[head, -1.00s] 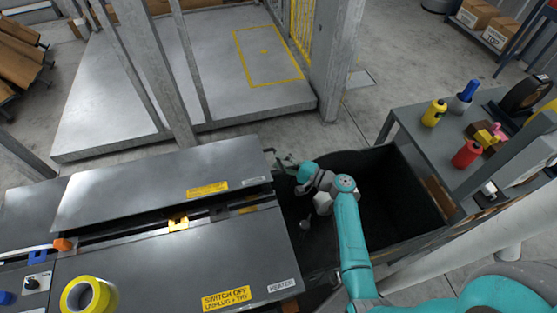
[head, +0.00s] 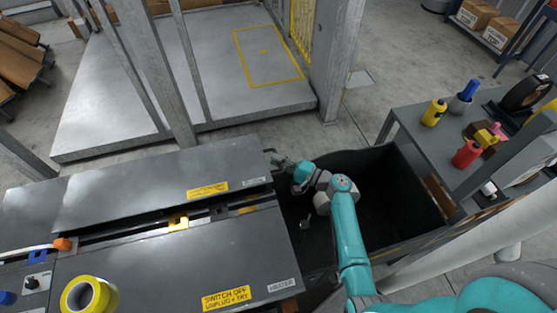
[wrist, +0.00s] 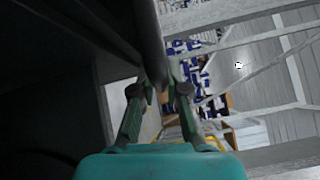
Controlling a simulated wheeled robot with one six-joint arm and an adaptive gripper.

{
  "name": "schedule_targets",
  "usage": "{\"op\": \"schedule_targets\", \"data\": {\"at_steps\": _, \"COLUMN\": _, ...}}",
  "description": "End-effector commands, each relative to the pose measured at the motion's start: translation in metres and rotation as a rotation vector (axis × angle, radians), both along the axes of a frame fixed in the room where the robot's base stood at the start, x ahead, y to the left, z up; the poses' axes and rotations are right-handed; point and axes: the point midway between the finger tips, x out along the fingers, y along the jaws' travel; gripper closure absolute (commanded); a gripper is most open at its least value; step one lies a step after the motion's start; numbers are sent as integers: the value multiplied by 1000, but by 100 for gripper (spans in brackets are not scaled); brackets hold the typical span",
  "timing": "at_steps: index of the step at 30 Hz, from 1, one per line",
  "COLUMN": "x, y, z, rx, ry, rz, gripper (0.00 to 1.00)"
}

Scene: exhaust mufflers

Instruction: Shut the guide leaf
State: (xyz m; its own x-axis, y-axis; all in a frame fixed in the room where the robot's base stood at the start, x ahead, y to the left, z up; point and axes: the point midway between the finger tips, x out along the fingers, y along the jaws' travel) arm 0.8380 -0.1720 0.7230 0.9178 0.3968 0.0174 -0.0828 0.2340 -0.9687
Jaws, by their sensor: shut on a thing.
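The guide leaf seems to be the long dark grey far panel (head: 140,185) of the bench-like machine, with yellow and white labels near its right end. A dark gap separates it from the near panel (head: 170,255). My gripper (head: 283,162) is at the far right corner of the far panel, partly hidden by my wrist in the head view. In the wrist view my gripper (wrist: 158,92) has its fingers on either side of a dark bar or edge (wrist: 152,45), closed on it. Whether that is the leaf's own edge or a handle on it, I cannot tell.
A dark open bin (head: 400,190) stands right of the machine, under my arm. A grey table (head: 415,115) with bottles is beyond it. A yellow tape roll (head: 88,295) lies on the machine's near left. A metal post (head: 165,80) rises behind the far panel.

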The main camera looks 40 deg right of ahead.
Motion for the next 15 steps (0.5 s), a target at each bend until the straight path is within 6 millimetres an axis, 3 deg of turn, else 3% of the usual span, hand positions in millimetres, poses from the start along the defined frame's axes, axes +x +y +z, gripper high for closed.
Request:
{"op": "schedule_targets", "data": {"at_steps": 9, "x": -1, "y": 1, "z": -24, "rx": -50, "ry": -125, "rz": 3, "gripper": 100}}
{"op": "schedule_targets", "data": {"at_steps": 15, "x": -2, "y": 1, "z": -30, "rx": -70, "ry": -166, "rz": -1, "gripper": 100}}
